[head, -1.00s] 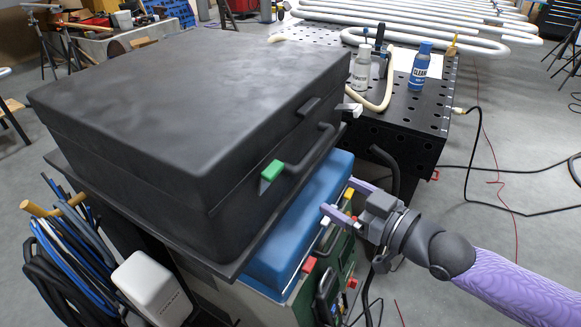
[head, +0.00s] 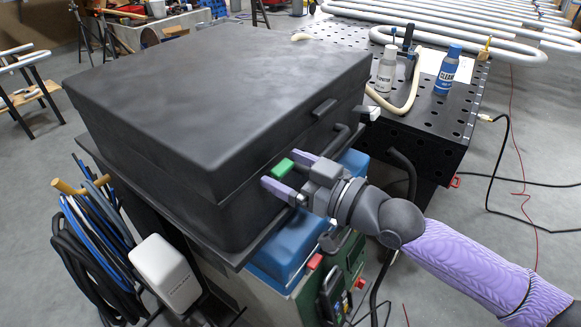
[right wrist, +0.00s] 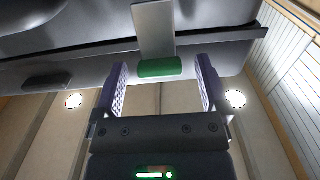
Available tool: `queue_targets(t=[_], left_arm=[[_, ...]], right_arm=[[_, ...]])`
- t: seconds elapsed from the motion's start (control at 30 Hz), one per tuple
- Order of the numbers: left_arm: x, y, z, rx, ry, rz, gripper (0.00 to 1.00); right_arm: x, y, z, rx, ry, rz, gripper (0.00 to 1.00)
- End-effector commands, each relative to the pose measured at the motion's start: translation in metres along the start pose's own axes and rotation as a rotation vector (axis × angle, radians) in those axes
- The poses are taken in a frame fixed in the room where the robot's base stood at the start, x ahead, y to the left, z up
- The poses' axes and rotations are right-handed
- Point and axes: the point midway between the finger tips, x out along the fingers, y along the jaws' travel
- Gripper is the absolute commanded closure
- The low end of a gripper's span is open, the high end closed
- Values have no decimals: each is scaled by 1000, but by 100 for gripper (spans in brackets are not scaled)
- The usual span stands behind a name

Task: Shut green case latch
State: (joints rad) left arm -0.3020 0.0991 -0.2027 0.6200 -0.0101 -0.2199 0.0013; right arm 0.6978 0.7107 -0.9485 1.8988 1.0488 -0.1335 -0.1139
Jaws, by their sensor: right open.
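The large dark case (head: 215,85) has its lid down. Its green latch (head: 283,168) is on the front face, at the left end of the dark handle (head: 315,147). In the right wrist view the latch is a pale metal strap (right wrist: 154,30) with a green tip (right wrist: 160,68). My right gripper (head: 282,175) is open at the case front, one finger on each side of the green tip. The right wrist view shows gaps between the tip and both fingers (right wrist: 161,80). I cannot tell whether the strap lies flat on the case. My left gripper is not in view.
The case sits on a dark shelf over a blue box (head: 290,245). A pale latch-like piece (head: 369,113) sticks out at the case's right. A perforated table (head: 440,120) with two bottles stands right. Coiled hoses (head: 85,235) hang at left. Floor at right is mostly open.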

Motion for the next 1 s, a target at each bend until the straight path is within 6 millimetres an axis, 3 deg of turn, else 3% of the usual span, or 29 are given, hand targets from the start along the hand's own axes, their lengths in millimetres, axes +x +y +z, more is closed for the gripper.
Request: queue_targets(t=[0.17,0.6,0.67,0.83,1.0], left_arm=[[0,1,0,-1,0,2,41],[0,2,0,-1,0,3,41],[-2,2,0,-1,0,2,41],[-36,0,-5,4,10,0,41],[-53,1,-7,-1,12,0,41]], right_arm=[[0,0,0,0,0,0,8],[0,0,0,0,0,1,100],[0,0,-1,-1,-4,1,100],[6,0,-14,-2,-110,1,100],[11,0,-12,-1,-206,1,100]])
